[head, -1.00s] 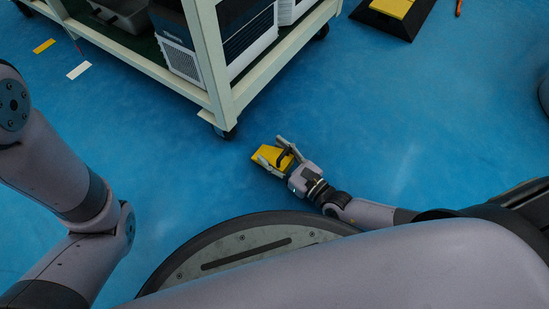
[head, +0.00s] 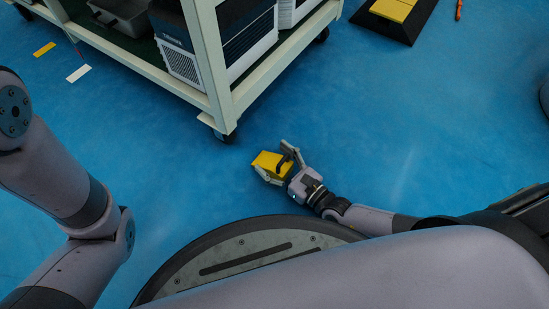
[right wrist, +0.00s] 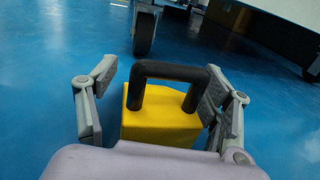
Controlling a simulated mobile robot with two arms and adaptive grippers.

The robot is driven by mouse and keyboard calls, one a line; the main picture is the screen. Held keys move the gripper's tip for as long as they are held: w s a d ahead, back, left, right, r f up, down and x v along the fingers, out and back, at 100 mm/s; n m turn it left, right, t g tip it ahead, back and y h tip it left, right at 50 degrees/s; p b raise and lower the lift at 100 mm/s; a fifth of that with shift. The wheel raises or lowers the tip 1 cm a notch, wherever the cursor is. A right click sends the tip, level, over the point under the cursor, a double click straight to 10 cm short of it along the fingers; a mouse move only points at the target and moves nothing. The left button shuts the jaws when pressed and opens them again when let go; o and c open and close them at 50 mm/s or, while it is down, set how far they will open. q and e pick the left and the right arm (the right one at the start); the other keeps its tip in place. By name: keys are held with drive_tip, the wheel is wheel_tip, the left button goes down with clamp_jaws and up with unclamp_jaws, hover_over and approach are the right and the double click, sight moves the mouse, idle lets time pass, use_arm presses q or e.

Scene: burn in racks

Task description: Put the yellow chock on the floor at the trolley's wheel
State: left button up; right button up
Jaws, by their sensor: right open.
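The yellow chock (head: 266,160) with a black handle (right wrist: 168,71) sits on the blue floor, just in front of the trolley's near corner wheel (head: 226,136). A short gap of floor shows between chock and wheel in the head view. The wheel also shows behind the chock in the right wrist view (right wrist: 144,32). My right gripper (head: 273,158) is open, with one finger on each side of the chock. In the right wrist view the right finger is close to the handle; I cannot tell if they touch. My left gripper is out of view.
The cream trolley (head: 216,75) carries dark and white equipment units. A black and yellow block (head: 395,14) lies at the top right. Yellow (head: 44,49) and white (head: 78,73) floor marks lie at left.

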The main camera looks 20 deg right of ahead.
drive_tip(key=shift+r, duration=0.15)
drive_tip(key=p+v, duration=0.5)
drive_tip(key=v, duration=0.5)
drive_tip(key=shift+s+d+r, duration=0.1)
drive_tip(key=shift+s+d, duration=0.1)
drive_tip(key=shift+s, duration=0.05)
drive_tip(key=shift+s+d, duration=0.35)
drive_tip(key=shift+s, duration=0.3)
